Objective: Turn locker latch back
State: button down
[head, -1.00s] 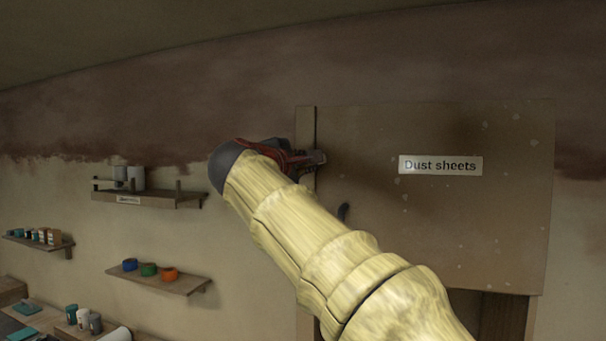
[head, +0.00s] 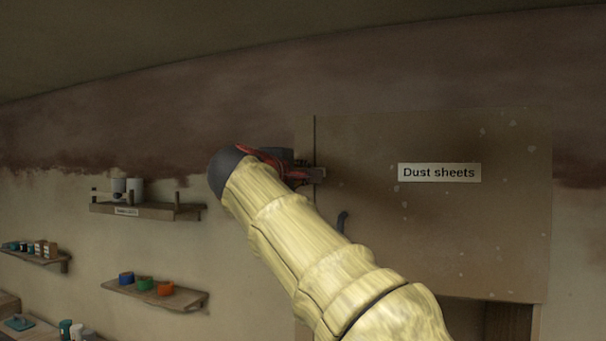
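The locker (head: 500,220) stands at the right in the head view, with a flat brown door and a white "Dust sheets" label (head: 439,172). A small dark curved piece (head: 342,221) shows on the door's left part, just right of my arm; it may be a handle or the latch. My gripper (head: 318,175), red and dark grey, is at the door's upper left edge. My own wrist hides much of it, and I cannot tell whether its fingers are open or touch anything. No other latch part shows clearly there.
Wall shelves hang left of my arm: one with pale containers (head: 127,188), one with coloured tape rolls (head: 145,284), one with small boxes (head: 40,248). A bench corner (head: 20,323) is at the lower left. An open compartment (head: 490,320) is below the door.

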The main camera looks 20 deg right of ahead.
jog(key=c, duration=1.9)
grip_release()
jog(key=v, duration=1.2)
